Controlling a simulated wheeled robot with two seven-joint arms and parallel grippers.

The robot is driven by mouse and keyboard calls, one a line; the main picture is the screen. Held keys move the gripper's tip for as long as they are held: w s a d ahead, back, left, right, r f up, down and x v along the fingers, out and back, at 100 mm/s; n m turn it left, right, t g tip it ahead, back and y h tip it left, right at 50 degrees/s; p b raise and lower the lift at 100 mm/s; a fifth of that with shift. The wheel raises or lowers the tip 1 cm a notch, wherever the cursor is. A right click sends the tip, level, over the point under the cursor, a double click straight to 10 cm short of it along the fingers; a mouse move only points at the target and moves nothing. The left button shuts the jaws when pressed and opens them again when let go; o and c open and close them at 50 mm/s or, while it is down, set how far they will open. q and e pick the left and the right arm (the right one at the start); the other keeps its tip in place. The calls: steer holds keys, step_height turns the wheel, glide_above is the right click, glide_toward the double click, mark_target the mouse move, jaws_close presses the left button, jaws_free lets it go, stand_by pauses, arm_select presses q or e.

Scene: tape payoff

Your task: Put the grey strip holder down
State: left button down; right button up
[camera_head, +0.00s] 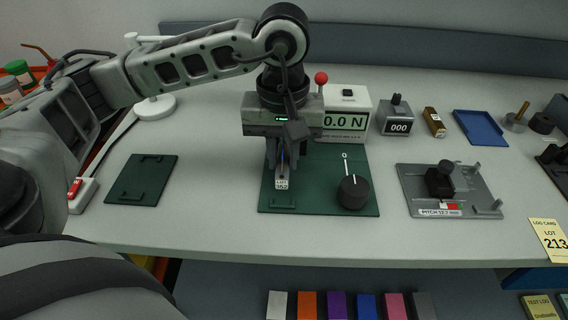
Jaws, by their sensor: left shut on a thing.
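My left gripper (283,160) points down over the left part of a green base plate (325,205). It is shut on the grey strip holder (282,184). Only a small pale end with dark printing shows below the fingers; the rest is hidden by the gripper. I cannot tell whether the holder touches the plate or hangs just above it. My right gripper is not in view.
A black dial (353,192) stands right of the holder. Behind is a force display box (346,112). A second green plate (142,181) with raised clips lies left, and a grey pitch fixture (448,192) lies right. Bare bench lies between these plates.

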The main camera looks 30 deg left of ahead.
mark_target(284, 161)
arm_select(q)
step_height(284, 161, down, 2)
steer(key=shift+f, duration=0.35)
steer(key=shift+f, duration=0.1)
steer(key=shift+f, duration=0.2)
steer(key=c, duration=1.3)
jaws_free()
steer(key=shift+r, duration=0.3)
step_height(284, 161, up, 12)
steer(key=shift+d+r, duration=0.1)
